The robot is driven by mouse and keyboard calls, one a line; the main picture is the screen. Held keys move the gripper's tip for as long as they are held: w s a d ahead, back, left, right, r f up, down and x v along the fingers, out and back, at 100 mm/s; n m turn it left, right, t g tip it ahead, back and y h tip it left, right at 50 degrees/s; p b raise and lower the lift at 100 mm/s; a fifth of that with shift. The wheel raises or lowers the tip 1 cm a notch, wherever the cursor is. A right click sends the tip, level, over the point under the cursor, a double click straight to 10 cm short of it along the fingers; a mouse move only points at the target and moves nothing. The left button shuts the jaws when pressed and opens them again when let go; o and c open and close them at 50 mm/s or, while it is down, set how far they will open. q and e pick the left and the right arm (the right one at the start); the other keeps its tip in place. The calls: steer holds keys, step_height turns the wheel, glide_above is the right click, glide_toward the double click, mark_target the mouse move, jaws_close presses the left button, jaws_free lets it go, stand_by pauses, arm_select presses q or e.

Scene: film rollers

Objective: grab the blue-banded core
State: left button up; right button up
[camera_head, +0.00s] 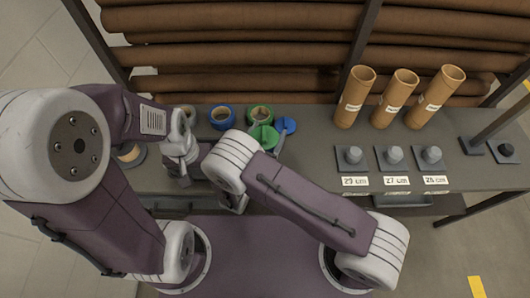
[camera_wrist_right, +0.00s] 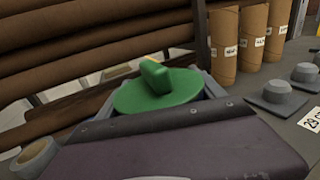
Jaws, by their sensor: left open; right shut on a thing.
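The blue-banded core (camera_head: 222,118) is a short ring with a blue outside and a tan inside. It stands on the grey bench in the head view, left of a green-banded ring (camera_head: 260,114). My right gripper (camera_head: 266,139) is shut on a green disc-shaped plug (camera_wrist_right: 158,92) with a raised grip, just in front of the green-banded ring. The plug's lower part is hidden in the wrist view. My left gripper (camera_head: 183,168) is open and empty over the bench, in front and to the left of the blue-banded core, apart from it.
A blue plug (camera_head: 286,125) lies right of the green ring. Pale rolls (camera_head: 130,154) sit at left. Three cardboard tubes (camera_head: 396,98) stand at right behind grey pegs (camera_head: 394,155) with length labels. Large brown rolls (camera_head: 240,55) fill the rack behind the bench.

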steer(key=shift+w+f, duration=0.15)
steer(key=shift+w, duration=0.25)
steer(key=r, duration=1)
steer(key=shift+s+r, duration=0.15)
steer(key=shift+s, duration=0.1)
